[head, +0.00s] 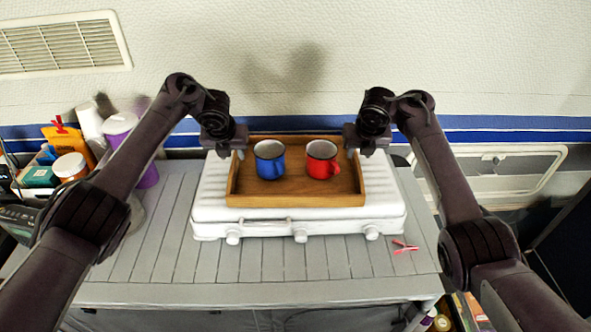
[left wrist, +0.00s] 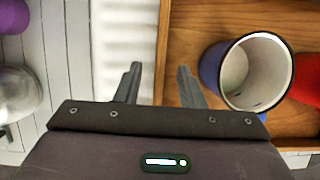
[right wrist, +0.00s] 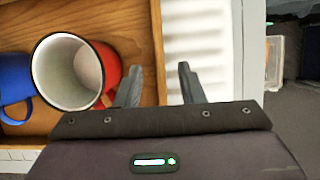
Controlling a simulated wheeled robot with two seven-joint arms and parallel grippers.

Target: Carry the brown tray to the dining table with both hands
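The brown wooden tray (head: 296,200) lies on the white stove in the middle of the slatted table. A blue mug (head: 270,168) and a red mug (head: 316,168) stand side by side in it. My left gripper (head: 238,150) is above the tray's left side wall; in the left wrist view its open fingers (left wrist: 158,85) are on either side of that wall. My right gripper (head: 354,150) is above the right side wall; in the right wrist view its open fingers (right wrist: 162,85) are on either side of it. I cannot tell whether any finger touches the wall.
The white stove (head: 265,228) has knobs along its front. A small red peg (head: 404,247) lies on the grey slatted table (head: 150,260) at the right. Jars, a purple container (head: 121,124) and boxes crowd the left. The wall is close behind.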

